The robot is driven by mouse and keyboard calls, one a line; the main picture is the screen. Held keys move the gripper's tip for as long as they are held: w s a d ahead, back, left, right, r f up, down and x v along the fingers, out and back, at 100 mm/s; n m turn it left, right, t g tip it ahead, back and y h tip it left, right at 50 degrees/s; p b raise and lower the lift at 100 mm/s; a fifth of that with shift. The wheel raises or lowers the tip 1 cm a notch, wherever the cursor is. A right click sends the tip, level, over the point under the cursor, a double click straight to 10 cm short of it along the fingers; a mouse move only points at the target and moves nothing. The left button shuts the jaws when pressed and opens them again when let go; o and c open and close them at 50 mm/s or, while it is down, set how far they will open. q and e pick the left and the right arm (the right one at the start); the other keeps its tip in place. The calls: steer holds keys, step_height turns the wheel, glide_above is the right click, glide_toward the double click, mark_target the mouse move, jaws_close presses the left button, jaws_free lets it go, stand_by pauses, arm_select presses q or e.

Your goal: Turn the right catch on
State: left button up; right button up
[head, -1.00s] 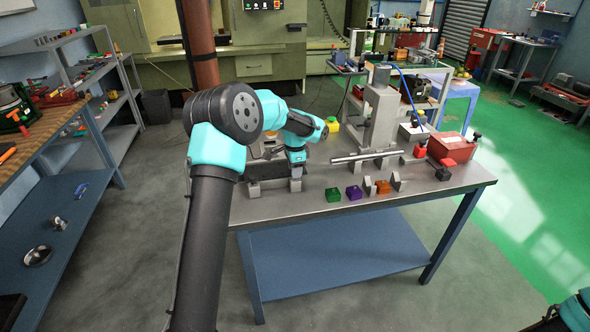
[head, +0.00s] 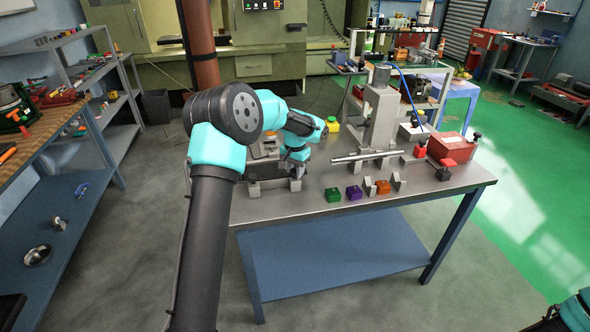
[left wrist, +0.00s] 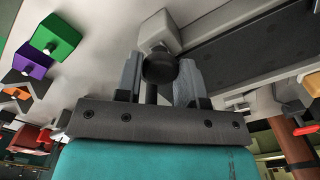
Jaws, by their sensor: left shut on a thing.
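The right catch is a dark round knob (left wrist: 158,68) on a pale grey block in the left wrist view. The grey block (head: 296,185) shows below my gripper at the table's front left in the head view. My left gripper (left wrist: 155,85) has one finger on each side of the knob and is shut on it. In the head view the left gripper (head: 297,170) is small and partly hidden by its own wrist. Another grey block (head: 253,190), perhaps the left catch, stands to its left.
Green (head: 333,194), purple (head: 354,192) and orange (head: 383,187) blocks stand along the table's front edge (head: 400,200). A metal bar (head: 365,156) lies behind them. A red box (head: 452,148) stands at the right.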

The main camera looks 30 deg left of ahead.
mark_target(295, 170)
stand_by(0.4)
arm_select(q)
steer(key=o, duration=0.9)
step_height(295, 170, up, 18)
steer(key=shift+f, duration=0.25)
steer(key=shift+f, duration=0.1)
stand_by(0.3)
